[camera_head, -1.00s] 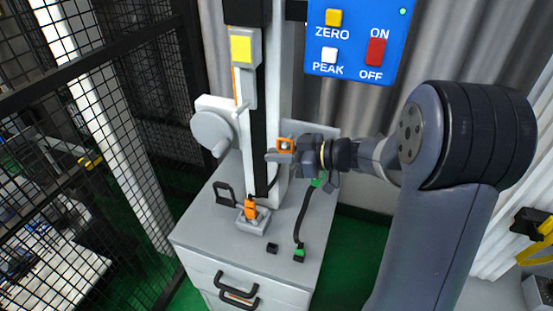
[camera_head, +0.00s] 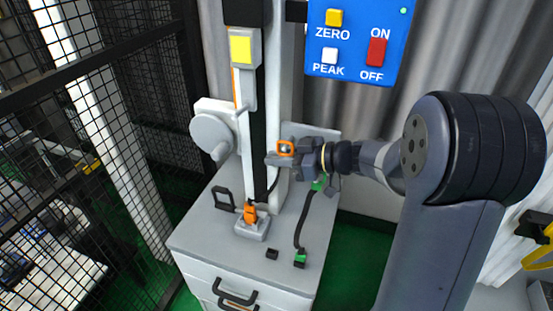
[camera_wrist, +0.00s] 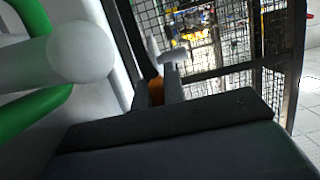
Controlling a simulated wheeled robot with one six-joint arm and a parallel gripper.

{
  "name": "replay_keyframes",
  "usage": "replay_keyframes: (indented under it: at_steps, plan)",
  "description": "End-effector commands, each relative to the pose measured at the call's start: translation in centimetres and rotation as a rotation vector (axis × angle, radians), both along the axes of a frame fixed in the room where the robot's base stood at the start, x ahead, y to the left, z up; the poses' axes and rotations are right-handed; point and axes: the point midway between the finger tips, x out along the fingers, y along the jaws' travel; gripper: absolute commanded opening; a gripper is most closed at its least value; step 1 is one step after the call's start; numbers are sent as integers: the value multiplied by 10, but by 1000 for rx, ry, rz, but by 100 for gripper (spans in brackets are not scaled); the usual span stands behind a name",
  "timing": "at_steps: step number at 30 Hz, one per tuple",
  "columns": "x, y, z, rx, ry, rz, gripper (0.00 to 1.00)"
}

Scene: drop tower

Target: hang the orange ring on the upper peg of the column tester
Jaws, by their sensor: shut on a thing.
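My gripper (camera_head: 279,158) is beside the lower part of the white column (camera_head: 279,100), on its right in the head view. It is shut on the orange ring (camera_head: 285,147), which shows as a small squarish orange loop at the fingertips. In the wrist view, a bit of orange (camera_wrist: 155,90) shows by the pale fingers (camera_wrist: 167,65); most of the ring is hidden there. A thick white round-ended rod (camera_wrist: 82,52) juts in close at the left of the wrist view. I cannot tell whether it is the upper peg. I cannot make out the peg in the head view.
A white handwheel (camera_head: 211,133) juts left from the column. An orange-topped fixture (camera_head: 250,213) stands on the grey cabinet (camera_head: 205,240), near a black cable (camera_head: 303,222). A blue control panel (camera_head: 357,40) hangs above right. A mesh fence (camera_head: 90,90) stands left.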

Motion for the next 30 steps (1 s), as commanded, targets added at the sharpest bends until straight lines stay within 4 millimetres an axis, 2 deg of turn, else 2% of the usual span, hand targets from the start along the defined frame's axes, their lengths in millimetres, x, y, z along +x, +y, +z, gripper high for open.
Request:
replay_keyframes:
  at_steps: [1,2,30]
  plan:
    - [10,-6,-4,-8,-9,-30,3]
    - [9,-6,-4,-8,-9,-29,3]
    - [-31,10,-4,-11,-4,-18,3]
